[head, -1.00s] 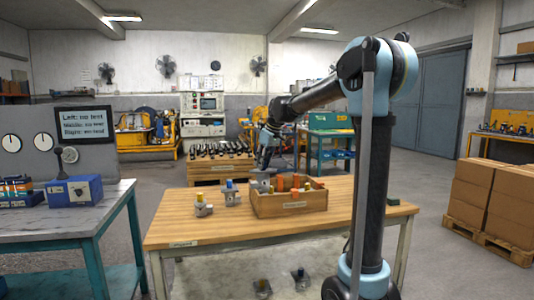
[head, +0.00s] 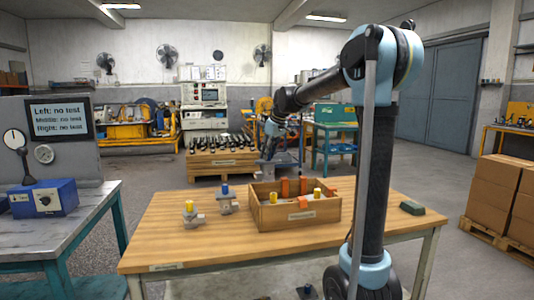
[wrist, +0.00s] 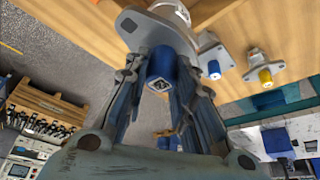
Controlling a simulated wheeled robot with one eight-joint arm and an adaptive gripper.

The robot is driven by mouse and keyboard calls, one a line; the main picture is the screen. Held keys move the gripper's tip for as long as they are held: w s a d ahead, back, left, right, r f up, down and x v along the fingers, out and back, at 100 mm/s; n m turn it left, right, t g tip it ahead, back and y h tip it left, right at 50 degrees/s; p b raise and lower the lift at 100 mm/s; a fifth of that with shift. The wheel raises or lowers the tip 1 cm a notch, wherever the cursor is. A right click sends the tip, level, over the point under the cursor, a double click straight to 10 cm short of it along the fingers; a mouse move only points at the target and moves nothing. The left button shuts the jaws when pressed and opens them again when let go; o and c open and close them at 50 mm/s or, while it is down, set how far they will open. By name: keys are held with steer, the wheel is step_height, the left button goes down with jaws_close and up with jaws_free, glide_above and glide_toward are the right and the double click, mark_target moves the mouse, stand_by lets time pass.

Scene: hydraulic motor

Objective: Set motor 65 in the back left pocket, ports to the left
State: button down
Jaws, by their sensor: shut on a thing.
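My gripper (head: 270,148) is shut on a grey motor (wrist: 140,28) with a blue end (wrist: 162,70). In the head view the held motor (head: 265,169) hangs above the back left corner of the wooden crate (head: 299,217), apart from it. In the wrist view the blue end sits between the fingers, and a square mark shows on it; I cannot read a number.
On the table (head: 180,248), left of the crate, stand a yellow-capped motor (head: 192,215) and a blue-capped motor (head: 227,202). A dark green block (head: 412,207) lies at right. A bench with a blue box (head: 43,198) stands at left. The table front is clear.

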mark_target(268, 180)
steer(key=shift+w+d+f, duration=0.1)
steer(key=shift+w, duration=0.1)
steer(key=shift+f, duration=1.4)
steer(key=shift+s+f, duration=0.1)
steer(key=shift+f, duration=5)
steer(key=c, duration=1.3)
jaws_free()
